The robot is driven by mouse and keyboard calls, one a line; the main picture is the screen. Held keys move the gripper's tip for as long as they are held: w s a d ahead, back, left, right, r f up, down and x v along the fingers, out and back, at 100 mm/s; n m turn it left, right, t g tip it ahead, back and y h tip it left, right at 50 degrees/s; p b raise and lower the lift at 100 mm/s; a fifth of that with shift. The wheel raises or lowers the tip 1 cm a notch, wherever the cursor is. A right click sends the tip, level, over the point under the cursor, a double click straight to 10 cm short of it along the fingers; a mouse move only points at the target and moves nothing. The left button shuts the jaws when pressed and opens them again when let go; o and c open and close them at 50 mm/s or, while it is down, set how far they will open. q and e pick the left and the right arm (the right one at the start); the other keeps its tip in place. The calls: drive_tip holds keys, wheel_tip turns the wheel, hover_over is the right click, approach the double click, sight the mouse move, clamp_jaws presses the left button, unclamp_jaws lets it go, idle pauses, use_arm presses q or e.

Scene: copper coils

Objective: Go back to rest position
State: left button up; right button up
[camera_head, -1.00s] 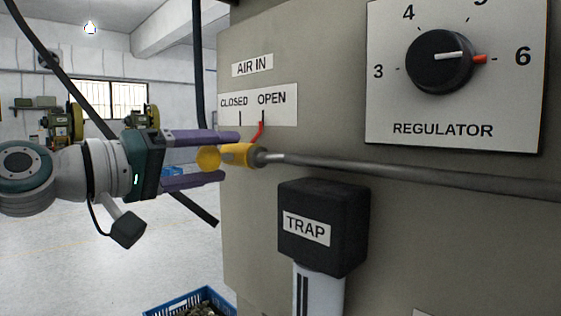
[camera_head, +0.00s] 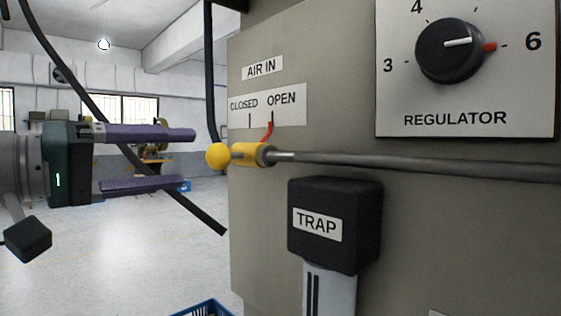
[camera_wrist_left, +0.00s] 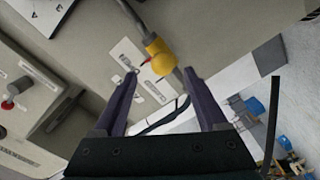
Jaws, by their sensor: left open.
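My left gripper (camera_head: 191,159) is open and empty, left of the yellow valve (camera_head: 250,154) on the panel's pipe. Its two purple fingers point right at the valve, with a clear gap to the valve's round yellow knob (camera_head: 217,156). The red pointer (camera_head: 268,130) of the valve stands under the OPEN mark. In the left wrist view the yellow valve (camera_wrist_left: 158,52) shows beyond the spread fingers, with nothing between them. My right gripper is in neither view.
The beige panel (camera_head: 255,220) fills the right side, with a regulator knob (camera_head: 449,50), a black trap housing (camera_head: 335,220) and a grey pipe (camera_head: 420,165). A blue crate (camera_head: 208,308) stands low at the front. The floor (camera_head: 130,260) at left is open.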

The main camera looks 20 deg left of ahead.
use_arm(q)
drive_tip(key=s+d+f+m+g+y+p, duration=0.1)
drive_tip(key=s+d+f+m+g+p, duration=0.5)
drive_tip(key=s+d+f+g+p, duration=0.45)
drive_tip(key=s+d+f+m+g+y+p, duration=0.1)
drive_tip(key=s+y+p, duration=0.15)
drive_tip(key=s, duration=0.25)
drive_tip(key=s+f+m+g+y+p, duration=0.1)
drive_tip(key=s+m+y+p, duration=0.15)
drive_tip(key=s, duration=0.35)
wheel_tip(320, 180, up, 38)
drive_tip(key=p, duration=3.7)
drive_tip(key=shift+s+a+f+n+y, duration=0.15)
drive_tip(key=shift+s+a+n+y, duration=0.1)
drive_tip(key=shift+s+n+y, duration=0.2)
drive_tip(key=shift+g, duration=0.25)
